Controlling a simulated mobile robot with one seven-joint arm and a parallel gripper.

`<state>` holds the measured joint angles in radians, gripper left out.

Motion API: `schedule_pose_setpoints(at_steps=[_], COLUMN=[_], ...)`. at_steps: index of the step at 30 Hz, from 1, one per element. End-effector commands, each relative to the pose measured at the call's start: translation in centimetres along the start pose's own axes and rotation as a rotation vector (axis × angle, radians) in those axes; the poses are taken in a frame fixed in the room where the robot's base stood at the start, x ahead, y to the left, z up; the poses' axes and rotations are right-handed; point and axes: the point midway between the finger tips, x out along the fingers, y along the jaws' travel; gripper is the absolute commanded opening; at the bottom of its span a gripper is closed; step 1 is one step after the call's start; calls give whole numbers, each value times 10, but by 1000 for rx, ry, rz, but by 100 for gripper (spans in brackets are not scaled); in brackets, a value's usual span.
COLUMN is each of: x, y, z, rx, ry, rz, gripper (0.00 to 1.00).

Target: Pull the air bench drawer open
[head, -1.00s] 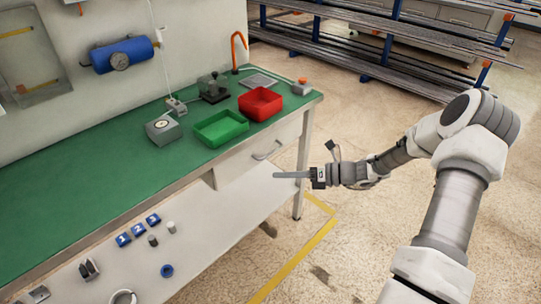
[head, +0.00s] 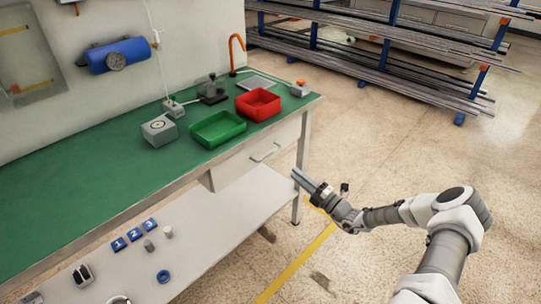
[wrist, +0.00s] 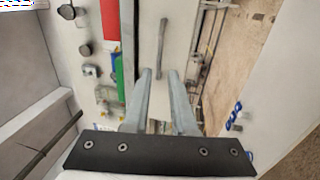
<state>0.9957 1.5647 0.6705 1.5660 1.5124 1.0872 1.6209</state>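The air bench (head: 90,190) has a green top and a white drawer (head: 235,172) under its right end. The drawer looks shut, with a pale bar handle (head: 265,152) on its front. My gripper (head: 296,173) is in front of and to the right of the drawer, apart from the handle. In the wrist view my gripper (wrist: 160,72) is open and empty. The handle (wrist: 162,38) runs lengthwise there, its near end lining up between the two fingertips. The drawer front (wrist: 146,40) fills the space behind it.
A green bin (head: 218,129) and a red bin (head: 259,104) stand on the bench above the drawer. A lower white shelf (head: 215,225) sticks out beneath, near my gripper. A bench leg (head: 302,150) stands right of the drawer.

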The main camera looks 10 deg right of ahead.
Motion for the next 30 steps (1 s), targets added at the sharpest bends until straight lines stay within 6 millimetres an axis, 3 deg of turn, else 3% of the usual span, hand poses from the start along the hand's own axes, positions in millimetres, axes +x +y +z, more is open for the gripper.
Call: schedule_pose_setpoints(at_steps=[9, 15, 21, 30], x=[72, 108, 127, 131], y=[-2, -1, -1, 0], z=[-2, -1, -1, -1], rx=[-1, -2, -1, 0], ry=[3, 2, 2, 0], rz=[1, 0, -1, -1], gripper=[25, 25, 25, 25])
